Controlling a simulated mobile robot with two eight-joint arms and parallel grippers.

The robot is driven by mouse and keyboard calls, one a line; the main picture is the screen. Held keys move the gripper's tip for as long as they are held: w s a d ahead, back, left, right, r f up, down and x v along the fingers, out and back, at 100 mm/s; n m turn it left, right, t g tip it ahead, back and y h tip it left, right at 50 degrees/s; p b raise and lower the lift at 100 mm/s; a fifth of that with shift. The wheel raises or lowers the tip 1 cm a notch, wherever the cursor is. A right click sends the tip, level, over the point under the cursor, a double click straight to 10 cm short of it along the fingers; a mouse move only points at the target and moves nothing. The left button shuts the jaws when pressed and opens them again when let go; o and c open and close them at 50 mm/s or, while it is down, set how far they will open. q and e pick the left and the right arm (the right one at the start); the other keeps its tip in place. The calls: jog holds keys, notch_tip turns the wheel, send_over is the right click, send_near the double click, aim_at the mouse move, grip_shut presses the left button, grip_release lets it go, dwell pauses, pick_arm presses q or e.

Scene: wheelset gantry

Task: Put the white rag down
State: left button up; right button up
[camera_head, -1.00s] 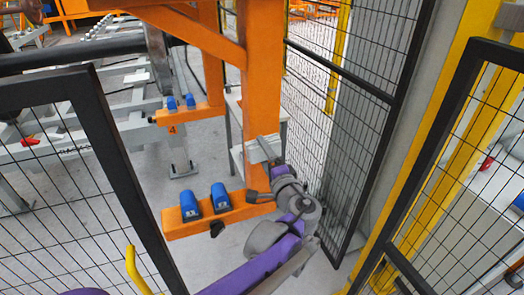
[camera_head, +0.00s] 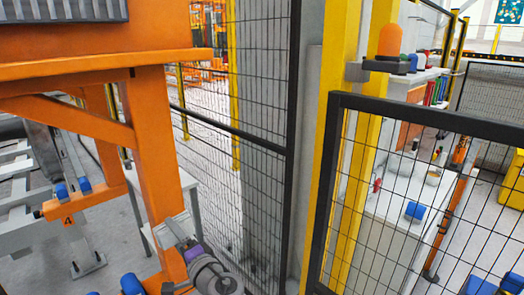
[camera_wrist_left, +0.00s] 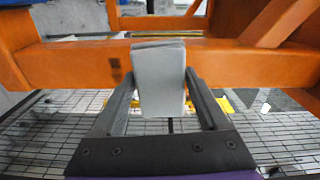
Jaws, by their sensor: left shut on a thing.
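The white rag (camera_wrist_left: 158,82) is a pale grey-white folded pad. In the left wrist view it stands upright between the two dark fingers of my left gripper (camera_wrist_left: 160,100), which is shut on it. In the head view my left gripper (camera_head: 181,243) is low in the picture, in front of the orange post (camera_head: 156,150), with the pale rag (camera_head: 170,228) at its tip. Whether the rag touches the post cannot be told. My right gripper is not in view.
A grey table (camera_head: 194,196) stands partly behind the orange post. Black mesh fence panels (camera_head: 240,130) and a yellow post (camera_head: 340,150) are to the right. Beyond the fence stands a white workbench (camera_head: 385,215) with a blue item (camera_head: 415,211). Blue blocks (camera_head: 131,284) show at the bottom.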

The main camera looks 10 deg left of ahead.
pick_arm(q)
jog(key=w+d+f+m+t+h, duration=0.2)
jog(key=d+f+m+h, duration=0.1)
jog(key=f, duration=0.5)
jog(key=w+d+f+m+t+h, duration=0.1)
jog(key=d+f+m+t+h, duration=0.2)
jog(key=d+f+h, duration=0.2)
notch_tip(320, 180, down, 5)
jog(key=shift+w+d+r, duration=0.2)
jog(key=shift+w+d, duration=0.15)
jog(key=shift+d, duration=0.65)
